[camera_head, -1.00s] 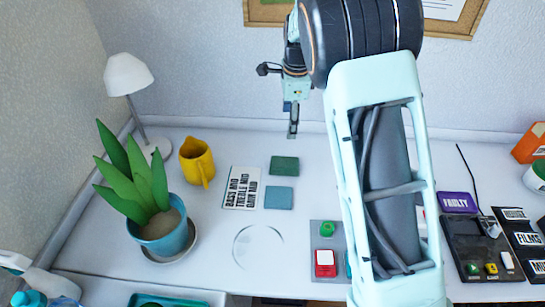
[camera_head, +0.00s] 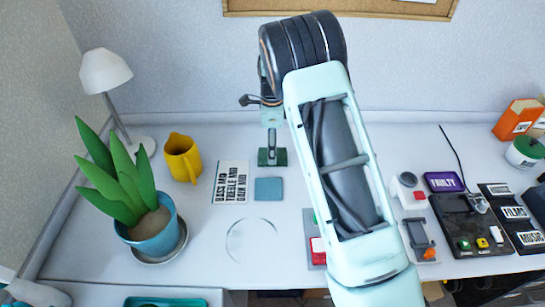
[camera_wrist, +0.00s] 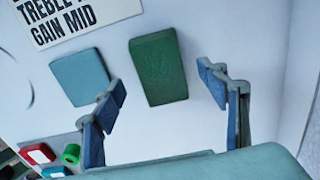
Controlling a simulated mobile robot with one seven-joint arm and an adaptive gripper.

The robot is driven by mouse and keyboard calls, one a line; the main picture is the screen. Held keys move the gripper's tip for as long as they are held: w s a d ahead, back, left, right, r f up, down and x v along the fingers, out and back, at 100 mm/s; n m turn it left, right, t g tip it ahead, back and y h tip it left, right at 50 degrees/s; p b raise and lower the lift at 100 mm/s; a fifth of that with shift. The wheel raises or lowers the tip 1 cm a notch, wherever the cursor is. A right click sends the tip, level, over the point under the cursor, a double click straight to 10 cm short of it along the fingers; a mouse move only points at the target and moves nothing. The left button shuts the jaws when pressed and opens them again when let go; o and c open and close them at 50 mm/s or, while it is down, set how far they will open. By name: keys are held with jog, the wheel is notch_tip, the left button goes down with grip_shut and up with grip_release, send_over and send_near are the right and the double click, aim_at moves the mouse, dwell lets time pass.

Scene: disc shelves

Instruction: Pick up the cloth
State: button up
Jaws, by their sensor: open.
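Two small flat squarish pieces lie on the white desk. One is dark green (camera_head: 283,157), the other blue-grey (camera_head: 268,189); I cannot tell for sure which is the cloth. In the wrist view the green piece (camera_wrist: 159,68) lies between my fingertips, and the blue-grey piece (camera_wrist: 80,76) is left of them. My gripper (camera_head: 272,160) is open and empty, pointing down over the green piece and partly hiding it in the head view. The wrist view shows its fingers (camera_wrist: 164,88) spread wide on either side; whether they touch the piece is unclear.
A printed card (camera_head: 231,182) lies left of the pieces. A yellow mug (camera_head: 182,158), a potted plant (camera_head: 152,238) and a white lamp (camera_head: 105,72) stand further left. Boxes with buttons (camera_head: 470,225) are at right. The desk in front of the blue-grey piece is mostly clear.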

notch_tip(320, 180, down, 3)
jog(key=shift+d+f, duration=0.1)
jog(key=shift+f, duration=0.1)
jog(key=c, duration=1.2)
jog(key=shift+r, duration=0.1)
jog(key=shift+w+r, duration=0.1)
jog(key=shift+r, duration=0.35)
notch_tip(320, 180, up, 2)
jog(key=shift+r, duration=0.2)
jog(key=s+d+r, duration=0.1)
jog(key=s+r, duration=0.2)
jog(key=s, duration=0.1)
jog(key=s+d+r, duration=0.2)
jog(key=s+r, duration=0.1)
jog(key=s, duration=0.2)
jog(key=s+d+r, duration=0.1)
jog(key=s+r, duration=0.2)
jog(key=s, duration=0.1)
jog(key=shift+s+d+r, duration=0.15)
jog(key=shift+s+r, duration=0.05)
jog(key=shift+r, duration=0.1)
